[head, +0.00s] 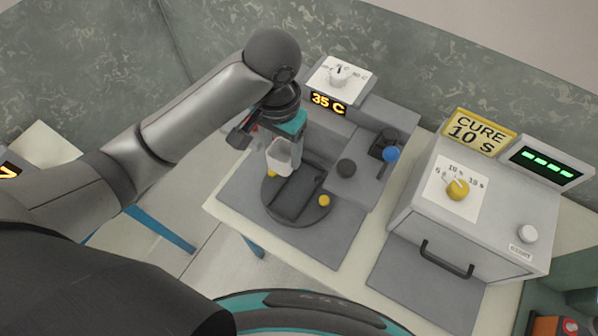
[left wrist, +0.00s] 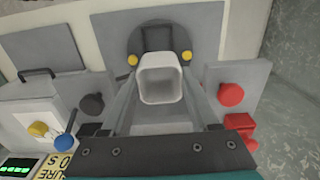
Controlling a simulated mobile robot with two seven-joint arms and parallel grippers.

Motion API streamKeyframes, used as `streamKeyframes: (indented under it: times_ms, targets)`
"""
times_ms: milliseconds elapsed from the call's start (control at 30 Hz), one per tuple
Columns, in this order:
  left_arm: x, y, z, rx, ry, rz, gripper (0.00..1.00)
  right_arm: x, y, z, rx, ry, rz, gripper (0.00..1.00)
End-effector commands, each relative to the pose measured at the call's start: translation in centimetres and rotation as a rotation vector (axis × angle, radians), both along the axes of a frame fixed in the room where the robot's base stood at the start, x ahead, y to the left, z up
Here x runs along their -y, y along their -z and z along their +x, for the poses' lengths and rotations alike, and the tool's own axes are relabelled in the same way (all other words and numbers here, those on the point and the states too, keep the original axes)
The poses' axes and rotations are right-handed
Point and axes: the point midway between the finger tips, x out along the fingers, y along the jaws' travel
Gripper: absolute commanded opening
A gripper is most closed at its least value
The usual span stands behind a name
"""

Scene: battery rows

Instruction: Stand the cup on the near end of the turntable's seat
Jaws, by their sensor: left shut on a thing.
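A pale, square-mouthed cup (head: 279,158) is between the fingers of my left gripper (head: 281,147), which is shut on it. The left wrist view looks onto the cup (left wrist: 160,84) with a gripper finger along each side. The round dark turntable (head: 285,212) carries a slot-like seat (head: 297,194) and two yellow knobs. In the head view the cup overlaps the far left part of the turntable. In the left wrist view the seat (left wrist: 158,38) shows beyond the cup. I cannot tell whether the cup touches the seat. My right gripper is not in view.
A station with a 35 C display (head: 328,103) stands behind the turntable. A black knob (head: 346,168) and a blue knob (head: 391,154) are to its right. A grey oven-like box (head: 480,225) with a handle stands further right. A red knob (left wrist: 231,94) shows in the left wrist view.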

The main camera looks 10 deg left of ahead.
Motion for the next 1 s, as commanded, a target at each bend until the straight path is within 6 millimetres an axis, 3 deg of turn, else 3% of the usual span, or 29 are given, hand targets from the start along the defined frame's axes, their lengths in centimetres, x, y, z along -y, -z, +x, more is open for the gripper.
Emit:
streamKeyframes:
  times_ms: [167,600,867,1000]
  targets:
    - [0.0,2.8,-0.3,-0.008,0.002,0.003,0.09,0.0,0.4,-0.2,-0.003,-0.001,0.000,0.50]
    - [0.0,14.0,-0.2,-0.003,0.002,0.002,0.09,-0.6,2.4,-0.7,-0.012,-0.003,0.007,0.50]
    - [0.0,16.5,-0.2,-0.002,0.002,0.001,0.09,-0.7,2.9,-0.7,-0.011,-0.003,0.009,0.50]
    - [0.0,18.7,-0.2,-0.003,0.001,0.001,0.09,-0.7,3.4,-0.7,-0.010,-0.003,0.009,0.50]
